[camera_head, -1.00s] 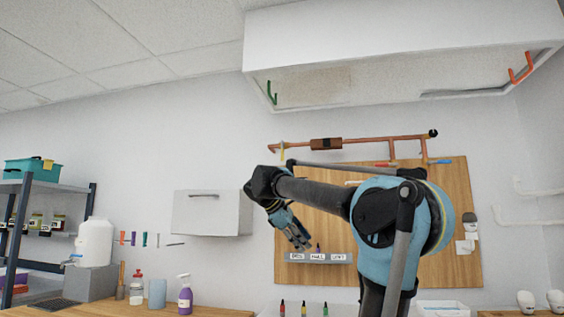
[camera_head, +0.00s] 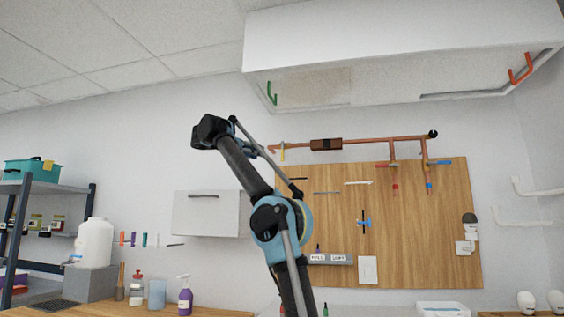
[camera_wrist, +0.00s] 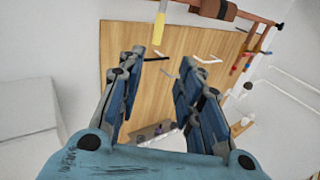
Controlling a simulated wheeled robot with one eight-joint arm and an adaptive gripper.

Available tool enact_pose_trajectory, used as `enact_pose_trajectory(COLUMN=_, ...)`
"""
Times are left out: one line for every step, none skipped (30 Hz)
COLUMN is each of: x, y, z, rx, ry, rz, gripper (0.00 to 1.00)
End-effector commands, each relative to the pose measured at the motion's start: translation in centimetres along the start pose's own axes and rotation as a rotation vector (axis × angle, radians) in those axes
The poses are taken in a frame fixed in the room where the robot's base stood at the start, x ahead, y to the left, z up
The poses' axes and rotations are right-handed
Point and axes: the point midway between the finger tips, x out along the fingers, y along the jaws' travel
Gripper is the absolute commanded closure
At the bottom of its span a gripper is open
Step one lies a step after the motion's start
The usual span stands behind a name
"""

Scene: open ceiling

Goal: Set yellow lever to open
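The yellow lever (camera_head: 282,152) hangs down from the left part of the copper pipe (camera_head: 370,142), high on the wall. In the wrist view the yellow lever (camera_wrist: 158,28) shows near the top, beyond my fingertips and roughly in line with the gap between them. My gripper (camera_wrist: 162,60) is open and empty, with its fingers spread apart and pointing toward the wall. I see no contact with the lever.
A brown block (camera_head: 326,144) sits on the pipe right of the yellow lever. Red (camera_head: 387,164) and blue (camera_head: 440,162) levers are on the pipe farther right. A wooden tool board (camera_head: 340,220) is below. A white overhead cabinet (camera_head: 400,50) hangs above; bare wall lies left.

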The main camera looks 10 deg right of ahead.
Motion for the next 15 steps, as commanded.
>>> enact_pose_trajectory(x=-0.4, y=0.4, z=0.5, rx=-0.013, ry=-0.013, rz=0.005, gripper=0.67)
enact_pose_trajectory(x=-0.6, y=0.5, z=0.7, rx=-0.02, ry=-0.02, rz=0.007, gripper=0.67)
enact_pose_trajectory(x=-0.7, y=0.6, z=0.9, rx=-0.026, ry=-0.027, rz=0.008, gripper=0.67)
enact_pose_trajectory(x=-0.7, y=0.7, z=1.0, rx=-0.028, ry=-0.029, rz=0.008, gripper=0.67)
enact_pose_trajectory(x=-0.6, y=0.7, z=1.0, rx=-0.03, ry=-0.031, rz=0.008, gripper=0.67)
enact_pose_trajectory(x=-0.4, y=0.7, z=1.1, rx=-0.031, ry=-0.032, rz=0.008, gripper=0.67)
enact_pose_trajectory(x=-0.2, y=0.7, z=1.1, rx=-0.032, ry=-0.033, rz=0.007, gripper=0.67)
enact_pose_trajectory(x=0.1, y=0.7, z=1.1, rx=-0.032, ry=-0.032, rz=0.007, gripper=0.67)
enact_pose_trajectory(x=0.5, y=0.7, z=1.1, rx=-0.031, ry=-0.032, rz=0.006, gripper=0.67)
enact_pose_trajectory(x=0.9, y=0.7, z=1.1, rx=-0.031, ry=-0.032, rz=0.006, gripper=0.67)
enact_pose_trajectory(x=1.4, y=0.7, z=1.1, rx=-0.031, ry=-0.032, rz=0.006, gripper=0.67)
enact_pose_trajectory(x=2.0, y=0.7, z=1.1, rx=-0.031, ry=-0.032, rz=0.005, gripper=0.67)
enact_pose_trajectory(x=2.5, y=0.6, z=1.1, rx=-0.031, ry=-0.032, rz=0.005, gripper=0.67)
enact_pose_trajectory(x=3.1, y=0.7, z=1.1, rx=-0.031, ry=-0.031, rz=0.005, gripper=0.67)
enact_pose_trajectory(x=3.8, y=0.7, z=1.1, rx=-0.031, ry=-0.031, rz=0.005, gripper=0.67)
